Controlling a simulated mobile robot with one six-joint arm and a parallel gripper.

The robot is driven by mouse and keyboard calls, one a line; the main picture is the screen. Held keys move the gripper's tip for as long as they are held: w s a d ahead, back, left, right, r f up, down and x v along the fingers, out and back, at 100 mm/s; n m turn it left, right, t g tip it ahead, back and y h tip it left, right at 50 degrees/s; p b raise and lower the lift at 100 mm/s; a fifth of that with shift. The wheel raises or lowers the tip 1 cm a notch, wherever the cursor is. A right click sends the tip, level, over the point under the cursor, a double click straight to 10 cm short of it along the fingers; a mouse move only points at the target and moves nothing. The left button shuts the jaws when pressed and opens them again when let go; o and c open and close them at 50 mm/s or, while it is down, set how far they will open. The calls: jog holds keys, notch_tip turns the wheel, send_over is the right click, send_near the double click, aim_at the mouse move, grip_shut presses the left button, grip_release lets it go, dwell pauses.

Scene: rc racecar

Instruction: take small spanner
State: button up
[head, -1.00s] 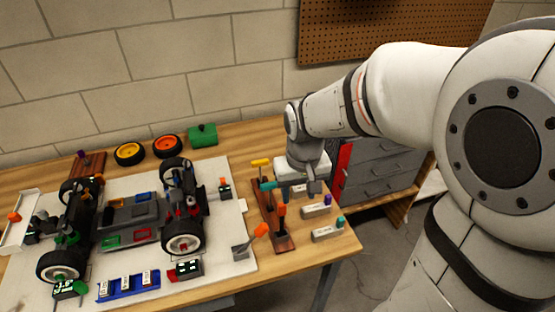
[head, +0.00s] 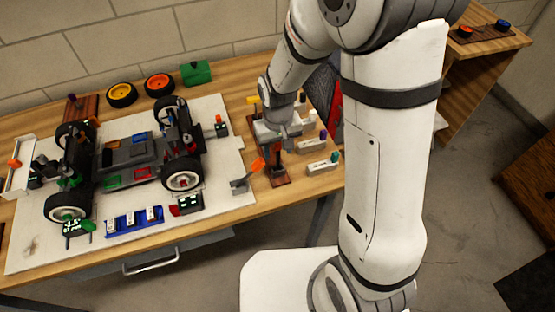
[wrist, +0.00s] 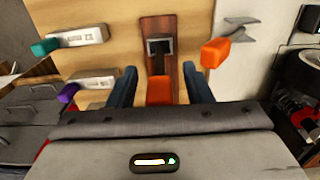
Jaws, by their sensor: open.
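A dark wooden tool rack (head: 280,179) stands near the table's right end. In the wrist view the rack (wrist: 157,27) holds an upright tool with an orange handle (wrist: 160,90). My gripper (wrist: 160,88) is open, with one dark finger on each side of this handle and visible gaps between. In the head view my gripper (head: 279,142) is over the rack and hides part of it. I cannot tell which tool is the small spanner.
The white mat (head: 222,190) carries the partly built car (head: 125,155). White blocks with a teal cap (head: 321,166) and a purple cap (head: 309,145) lie right of the rack. A yellow handle (head: 253,100) stands behind it. The table's front edge is close.

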jog(key=shift+c, duration=0.5)
grip_shut()
jog(key=shift+r, duration=0.1)
